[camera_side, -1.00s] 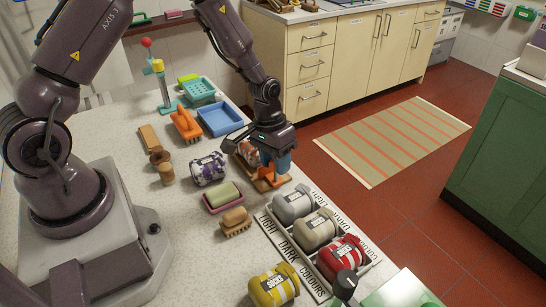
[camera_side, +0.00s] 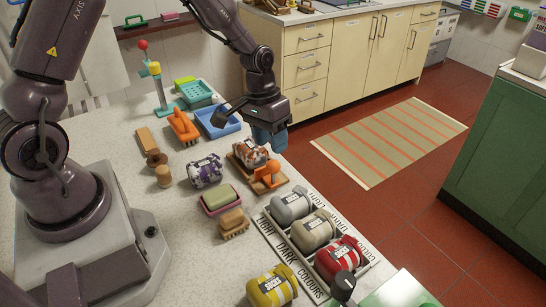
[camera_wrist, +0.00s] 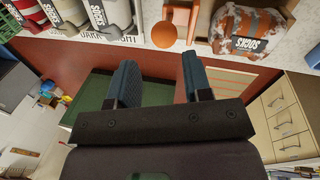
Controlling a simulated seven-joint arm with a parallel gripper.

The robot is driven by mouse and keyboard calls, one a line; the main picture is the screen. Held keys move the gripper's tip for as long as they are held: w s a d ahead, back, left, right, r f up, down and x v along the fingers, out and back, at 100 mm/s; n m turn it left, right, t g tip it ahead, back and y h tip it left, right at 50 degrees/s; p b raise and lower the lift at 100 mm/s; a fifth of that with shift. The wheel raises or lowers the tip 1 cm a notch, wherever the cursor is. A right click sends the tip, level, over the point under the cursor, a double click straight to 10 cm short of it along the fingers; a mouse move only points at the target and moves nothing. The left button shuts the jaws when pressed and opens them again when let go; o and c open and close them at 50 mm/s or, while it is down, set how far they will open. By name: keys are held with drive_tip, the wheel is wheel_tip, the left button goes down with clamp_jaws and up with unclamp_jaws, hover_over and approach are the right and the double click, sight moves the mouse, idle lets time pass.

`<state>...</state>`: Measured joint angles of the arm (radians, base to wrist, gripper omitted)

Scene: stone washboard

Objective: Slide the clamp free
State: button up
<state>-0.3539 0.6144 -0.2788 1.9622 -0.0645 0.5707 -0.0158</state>
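An orange clamp (camera_side: 268,174) with an upright part stands on the wooden board, at the near right side of an orange-and-white rolled sock bundle (camera_side: 250,153). In the wrist view, the clamp's round orange part (camera_wrist: 164,34) is at the top centre and the labelled sock bundle (camera_wrist: 248,30) is to its right. My gripper (camera_side: 270,138) has blue fingers and hangs above and behind the clamp, apart from it. In the wrist view, my gripper (camera_wrist: 159,62) has its fingers apart with nothing between them. Whether the clamp still grips the bundle is unclear.
A labelled tray (camera_side: 270,236) in front holds grey, beige and red bundles. A purple-white bundle (camera_side: 205,171), a soap dish (camera_side: 221,200) and a brush (camera_side: 234,223) lie to the left. A blue tray (camera_side: 217,121) is behind. Open floor lies past the counter edge.

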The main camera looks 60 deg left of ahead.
wheel_tip(320, 180, up, 6)
drive_tip(key=a, duration=0.1)
drive_tip(key=shift+s+a+r, duration=0.15)
drive_tip(key=shift+r, duration=0.05)
drive_tip(key=s+d+r+m+t+y, duration=0.2)
drive_tip(key=s+r+t, duration=0.3)
drive_tip(key=s+r, duration=1.1)
drive_tip(key=shift+s+d+r, duration=0.35)
drive_tip(key=shift+s, duration=0.85)
